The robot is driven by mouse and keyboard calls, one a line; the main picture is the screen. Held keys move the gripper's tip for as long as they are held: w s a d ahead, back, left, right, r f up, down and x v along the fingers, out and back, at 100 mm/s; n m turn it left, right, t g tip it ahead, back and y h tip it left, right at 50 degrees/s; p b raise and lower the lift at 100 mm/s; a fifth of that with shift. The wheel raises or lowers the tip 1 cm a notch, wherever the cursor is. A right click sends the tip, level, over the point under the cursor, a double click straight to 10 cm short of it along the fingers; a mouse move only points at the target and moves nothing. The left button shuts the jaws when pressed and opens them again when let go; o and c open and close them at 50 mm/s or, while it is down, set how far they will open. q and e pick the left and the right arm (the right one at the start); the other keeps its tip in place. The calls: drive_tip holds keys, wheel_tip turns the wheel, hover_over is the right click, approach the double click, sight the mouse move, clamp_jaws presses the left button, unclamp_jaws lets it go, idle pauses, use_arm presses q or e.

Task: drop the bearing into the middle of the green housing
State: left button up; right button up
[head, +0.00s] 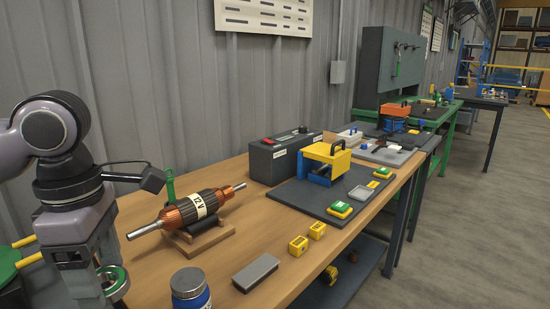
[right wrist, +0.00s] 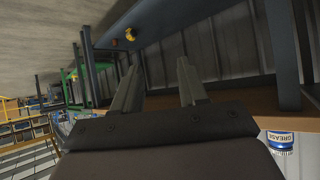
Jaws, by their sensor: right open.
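A steel ring with green on it (head: 122,283), which looks like the bearing, shows tilted at the lower left of the head view. It is right beside the lower end of my left gripper (head: 92,285). The fingers are mostly hidden, so I cannot tell whether they hold the ring. A green round part with yellow rods (head: 8,264), apparently the housing, is cut off at the left edge, partly behind my left arm. My right gripper (right wrist: 158,82) is open with nothing between its fingers; it is out of the head view.
A copper-wound rotor (head: 184,214) rests on a wooden cradle on the bench. A black mat (head: 300,196) holds a yellow clamp device (head: 326,157).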

sight(119, 268)
use_arm(q)
drive_tip(key=m, duration=0.1)
drive_tip(key=w+f+m+p, duration=0.1)
drive_tip(key=m, duration=0.2)
drive_tip(key=shift+w+d+f+m+p, duration=0.15)
drive_tip(key=shift+d+f+m+p, duration=0.05)
drive_tip(key=shift+f+m+p, duration=0.15)
drive_tip(key=m, duration=0.1)
drive_tip(key=f+m+p, duration=0.1)
drive_tip(key=m, duration=0.1)
drive_tip(key=shift+w+d+f, duration=0.15)
drive_tip(key=shift+w, duration=0.15)
drive_tip(key=m, duration=0.1)
drive_tip(key=f+m+p, duration=0.1)
drive_tip(key=m, duration=0.1)
drive_tip(key=shift+w+f, duration=0.2)
drive_tip(key=shift+w, duration=0.1)
drive_tip(key=f+m+p, duration=0.1)
drive_tip(key=m, duration=0.2)
drive_tip(key=f+m+p, duration=0.1)
drive_tip(key=f+m, duration=0.1)
drive_tip(key=m, duration=0.1)
drive_tip(key=f+m+p, duration=0.1)
drive_tip(key=m, duration=0.2)
drive_tip(key=shift+w+d+f+m, duration=0.25)
drive_tip(key=shift+d+f+m, duration=0.1)
